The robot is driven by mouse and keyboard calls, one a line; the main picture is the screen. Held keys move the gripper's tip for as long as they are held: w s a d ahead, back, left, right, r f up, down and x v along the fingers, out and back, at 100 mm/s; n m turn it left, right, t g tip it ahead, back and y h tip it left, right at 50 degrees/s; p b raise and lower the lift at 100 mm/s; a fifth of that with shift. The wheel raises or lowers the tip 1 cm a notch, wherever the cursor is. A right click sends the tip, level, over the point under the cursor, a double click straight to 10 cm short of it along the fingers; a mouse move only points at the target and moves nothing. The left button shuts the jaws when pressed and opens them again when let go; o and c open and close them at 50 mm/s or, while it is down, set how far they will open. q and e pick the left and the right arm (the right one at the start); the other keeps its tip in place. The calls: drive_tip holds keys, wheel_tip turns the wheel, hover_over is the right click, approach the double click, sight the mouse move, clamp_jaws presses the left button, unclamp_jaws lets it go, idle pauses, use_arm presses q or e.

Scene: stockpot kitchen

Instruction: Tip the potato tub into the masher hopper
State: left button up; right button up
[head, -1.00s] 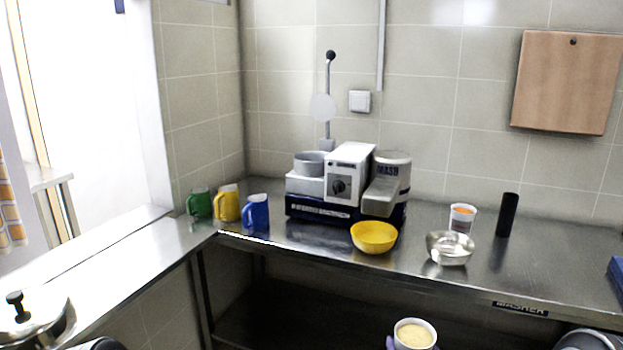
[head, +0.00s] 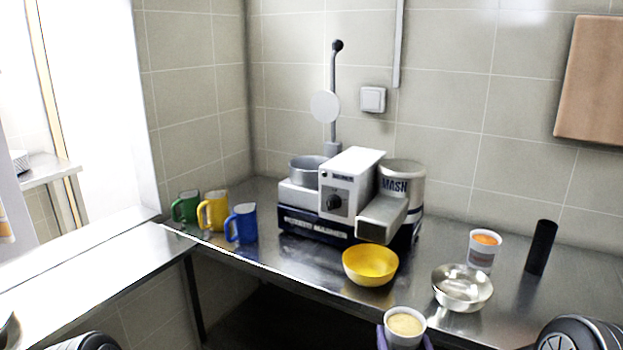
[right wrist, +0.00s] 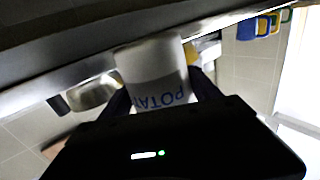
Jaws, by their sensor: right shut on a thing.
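The potato tub (head: 405,322) is white and full of pale yellow contents. It is upright at the bottom of the head view, in front of the counter edge. My right gripper (head: 405,338) is shut around it, with purple-blue fingers beside the tub. In the right wrist view the tub (right wrist: 152,62) sits between the fingers, with blue lettering that looks like "POTA". The potato masher (head: 340,205) stands on the counter against the wall. Its round grey hopper (head: 307,169) is at the left, below a lever with a round disc. My left gripper is not in view.
A yellow bowl (head: 370,266) stands under the masher's spout. A steel bowl (head: 462,290), a tub with orange contents (head: 481,252) and a black cylinder (head: 541,248) stand to the right. Green, yellow and blue mugs (head: 241,224) stand at the left. The counter edge lies beyond the held tub.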

drive_tip(key=shift+w+r, duration=0.1)
drive_tip(key=shift+r, duration=0.05)
drive_tip(key=shift+w+r, duration=0.2)
drive_tip(key=shift+r, duration=0.1)
drive_tip(key=w+a+r+m+h+p, duration=0.1)
drive_tip(key=w+a+r, duration=0.1)
drive_tip(key=r, duration=0.4)
drive_tip(key=w+a+r+m+h+p, duration=0.1)
drive_tip(key=w+r+h, duration=0.1)
drive_tip(key=r, duration=0.4)
drive_tip(key=s+a+r+h+p, duration=0.1)
drive_tip(key=a+r+p, duration=0.1)
drive_tip(key=a+r, duration=0.6)
drive_tip(key=s+a+r+m+h+p, duration=0.1)
drive_tip(key=a+r, duration=0.7)
drive_tip(key=r, duration=0.8)
drive_tip(key=shift+s+a+g+p, duration=0.3)
drive_tip(key=shift+s+p, duration=0.4)
drive_tip(key=shift+p, duration=0.1)
drive_tip(key=shift+r, duration=0.1)
